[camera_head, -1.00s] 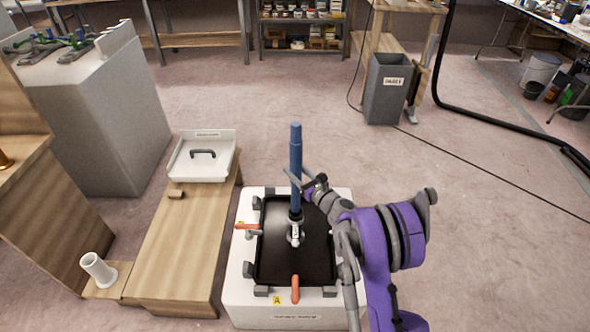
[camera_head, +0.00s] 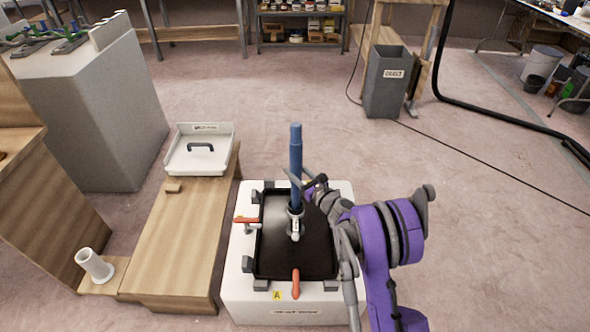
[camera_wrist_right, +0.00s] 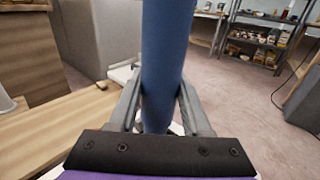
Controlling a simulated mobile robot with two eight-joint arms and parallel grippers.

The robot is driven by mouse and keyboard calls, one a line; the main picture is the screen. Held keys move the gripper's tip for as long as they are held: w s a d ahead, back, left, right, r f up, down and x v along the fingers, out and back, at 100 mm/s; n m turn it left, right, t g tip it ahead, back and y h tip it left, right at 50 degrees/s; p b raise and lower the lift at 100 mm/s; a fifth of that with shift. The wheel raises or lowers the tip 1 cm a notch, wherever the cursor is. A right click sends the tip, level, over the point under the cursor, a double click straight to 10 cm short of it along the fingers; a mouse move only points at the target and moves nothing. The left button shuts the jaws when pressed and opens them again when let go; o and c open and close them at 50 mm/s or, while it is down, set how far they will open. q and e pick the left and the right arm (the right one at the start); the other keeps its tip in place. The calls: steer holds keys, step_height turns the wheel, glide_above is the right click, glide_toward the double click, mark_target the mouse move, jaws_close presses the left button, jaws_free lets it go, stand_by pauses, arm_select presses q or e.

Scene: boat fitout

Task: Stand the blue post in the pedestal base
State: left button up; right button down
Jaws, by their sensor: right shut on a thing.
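The blue post (camera_head: 296,152) stands upright over the black panel (camera_head: 275,262) on the white block in the head view. Its lower end meets a small grey and white fitting (camera_head: 296,229), which looks like the pedestal base. I cannot tell whether the post is seated in it or just above it. My right gripper (camera_head: 302,184) is shut on the post from the right. In the right wrist view the post (camera_wrist_right: 162,55) runs up between the two fingers (camera_wrist_right: 158,105), and its lower end is hidden. My left gripper is not in view.
Orange-handled clamps (camera_head: 295,284) and grey corner blocks edge the panel on the white block (camera_head: 238,285). A wooden bench (camera_head: 185,240) with a white tray (camera_head: 174,160) stands left, with a white tube (camera_head: 95,265) beside it. Open floor lies behind and right.

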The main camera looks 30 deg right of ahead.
mark_target(299, 196)
steer(key=shift+f+b, duration=1.5)
steer(key=shift+f, duration=4.3)
steer(key=shift+c, duration=1.4)
jaws_free()
steer(key=shift+s, duration=0.15)
steer(key=s+d+p, duration=0.1)
steer(key=s, duration=0.9)
steer(key=shift+s+p, duration=0.25)
steer(key=shift+p, duration=0.15)
